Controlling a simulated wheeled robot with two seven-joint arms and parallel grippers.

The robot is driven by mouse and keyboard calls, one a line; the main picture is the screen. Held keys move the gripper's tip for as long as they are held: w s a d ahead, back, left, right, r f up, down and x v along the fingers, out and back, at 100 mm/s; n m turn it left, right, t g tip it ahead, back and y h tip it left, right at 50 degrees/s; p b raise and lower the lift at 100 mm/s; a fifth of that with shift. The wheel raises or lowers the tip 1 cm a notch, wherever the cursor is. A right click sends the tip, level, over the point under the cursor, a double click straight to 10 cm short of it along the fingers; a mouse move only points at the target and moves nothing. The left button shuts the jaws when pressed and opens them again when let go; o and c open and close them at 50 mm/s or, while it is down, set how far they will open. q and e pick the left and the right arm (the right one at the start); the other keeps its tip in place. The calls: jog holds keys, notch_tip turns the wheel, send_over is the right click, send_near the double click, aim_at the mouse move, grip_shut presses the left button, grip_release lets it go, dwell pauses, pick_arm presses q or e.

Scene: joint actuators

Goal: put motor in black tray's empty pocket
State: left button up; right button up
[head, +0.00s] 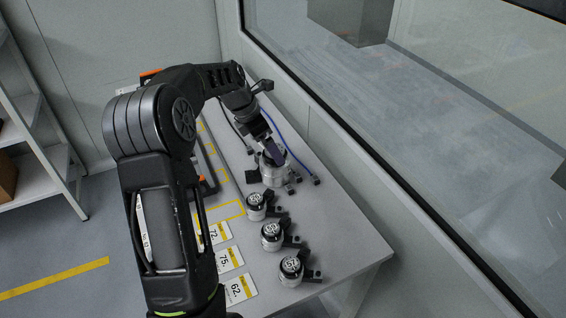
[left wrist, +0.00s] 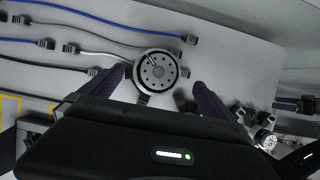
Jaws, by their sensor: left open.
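A large silver round motor (head: 275,177) stands on the table just below my left gripper (head: 273,152) in the head view. In the left wrist view the same motor (left wrist: 156,72) shows its round face with a ring of holes. My left gripper (left wrist: 158,80) is open, with one dark finger on each side of the motor. I cannot tell whether the fingers touch it. A dark edge with an orange part (head: 208,186), possibly the black tray, shows beside my arm. My arm hides most of it, and its pockets cannot be seen. My right gripper is not in view.
Three smaller motors (head: 256,206) (head: 271,236) (head: 291,268) stand in a row along the table. Numbered cards (head: 229,259) lie left of them. Blue and dark cables (head: 288,150) lie behind the large motor. A glass partition (head: 400,150) runs along the right.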

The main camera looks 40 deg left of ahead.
aim_at(271, 177)
pick_arm(q)
jog(key=shift+s, duration=0.15)
jog(key=shift+x, duration=1.3)
jog(key=shift+a+p+x, duration=0.2)
jog(key=shift+p+x, duration=0.7)
jog(key=shift+x, duration=1.7)
